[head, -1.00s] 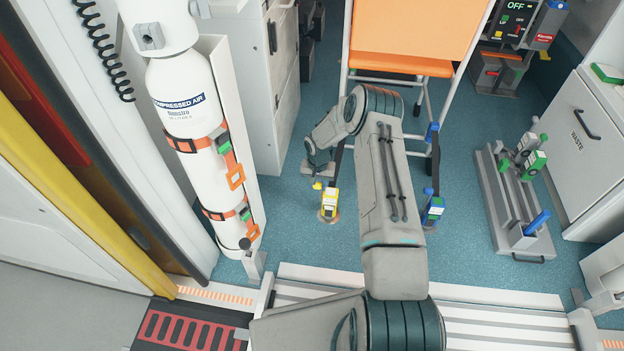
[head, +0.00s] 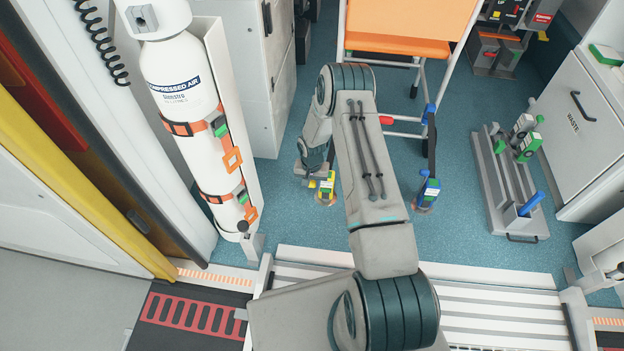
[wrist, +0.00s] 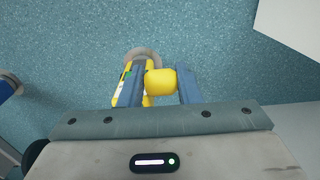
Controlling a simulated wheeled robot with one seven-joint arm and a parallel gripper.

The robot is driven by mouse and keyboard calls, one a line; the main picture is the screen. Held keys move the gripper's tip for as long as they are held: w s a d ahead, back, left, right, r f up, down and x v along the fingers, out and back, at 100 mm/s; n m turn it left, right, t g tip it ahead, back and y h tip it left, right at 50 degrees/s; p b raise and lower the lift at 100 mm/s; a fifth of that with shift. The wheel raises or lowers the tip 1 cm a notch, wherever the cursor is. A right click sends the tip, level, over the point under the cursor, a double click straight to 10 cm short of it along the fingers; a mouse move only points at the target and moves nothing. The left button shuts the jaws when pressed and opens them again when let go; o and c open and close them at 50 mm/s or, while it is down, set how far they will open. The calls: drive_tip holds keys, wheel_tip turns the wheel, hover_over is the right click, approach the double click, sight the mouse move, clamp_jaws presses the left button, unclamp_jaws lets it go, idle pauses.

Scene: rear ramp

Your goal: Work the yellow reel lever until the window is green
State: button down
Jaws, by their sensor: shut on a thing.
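The yellow reel (head: 325,190) stands on the blue floor to the left of my arm in the head view, partly covered by my gripper (head: 312,178). In the wrist view the reel body (wrist: 122,92) is mostly behind the left finger. My gripper (wrist: 161,88) is shut on the rounded yellow lever (wrist: 160,82), which sits between its two fingers. A small green patch shows on the reel, but I cannot tell whether it is the window, so the window's colour is unclear.
A blue reel (head: 428,190) with a dark strap stands right of my arm. An orange-seated chair (head: 385,57) is behind. A strapped compressed-air cylinder (head: 190,120) stands at left. A grey floor plate (head: 505,190) with clamps lies at right.

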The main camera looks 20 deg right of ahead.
drive_tip(key=shift+s+f, duration=0.15)
drive_tip(key=shift+s, duration=0.05)
drive_tip(key=c, duration=1)
unclamp_jaws()
drive_tip(key=shift+c, duration=0.2)
drive_tip(key=shift+w, duration=0.15)
drive_tip(key=shift+r, duration=0.5)
wheel_tip(320, 180, up, 13)
drive_tip(key=p, duration=0.5)
